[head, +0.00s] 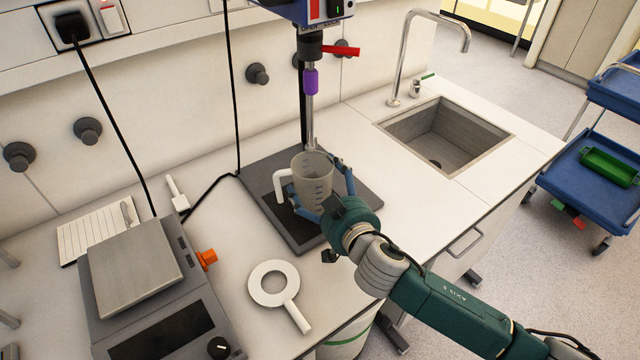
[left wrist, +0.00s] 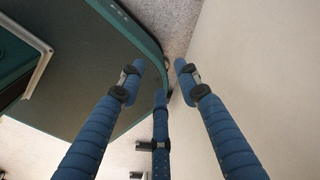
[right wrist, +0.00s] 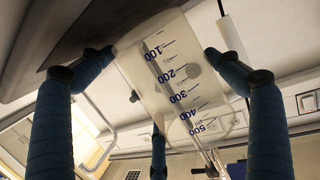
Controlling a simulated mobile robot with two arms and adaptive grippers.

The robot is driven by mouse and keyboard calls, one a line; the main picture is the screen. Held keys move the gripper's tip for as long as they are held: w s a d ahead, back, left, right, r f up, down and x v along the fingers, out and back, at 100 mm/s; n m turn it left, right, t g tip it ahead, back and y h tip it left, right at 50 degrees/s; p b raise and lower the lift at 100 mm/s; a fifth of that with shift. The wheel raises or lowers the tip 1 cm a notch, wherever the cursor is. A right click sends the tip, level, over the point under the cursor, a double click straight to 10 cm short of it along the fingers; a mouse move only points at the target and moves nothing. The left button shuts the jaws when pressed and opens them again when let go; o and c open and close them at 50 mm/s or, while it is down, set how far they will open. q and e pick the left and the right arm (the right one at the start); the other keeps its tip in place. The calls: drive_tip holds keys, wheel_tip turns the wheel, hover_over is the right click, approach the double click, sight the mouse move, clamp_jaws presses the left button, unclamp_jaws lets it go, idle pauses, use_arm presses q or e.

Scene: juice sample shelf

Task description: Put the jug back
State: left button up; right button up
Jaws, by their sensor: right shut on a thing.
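The jug (head: 316,183) is clear, with a white handle on its left side in the head view. It is upright over the dark base plate (head: 355,188) of the stirrer, below its shaft (head: 309,118). I cannot tell whether the shaft enters the jug or whether the jug touches the plate. My right gripper (head: 320,182) is shut on the jug, fingers around its sides. In the right wrist view the jug (right wrist: 178,85) shows blue marks from 100 to 500. My left gripper (left wrist: 160,82) is open and empty, outside the head view.
A balance (head: 135,270), a notepad (head: 95,232) and a white ring with a handle (head: 272,284) lie to the left. The sink (head: 445,135) and tap (head: 405,55) are to the right. A blue trolley (head: 600,190) stands beyond the bench end. Bench between plate and sink is clear.

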drive_tip(key=shift+f+b, duration=0.4)
drive_tip(key=shift+f, duration=0.05)
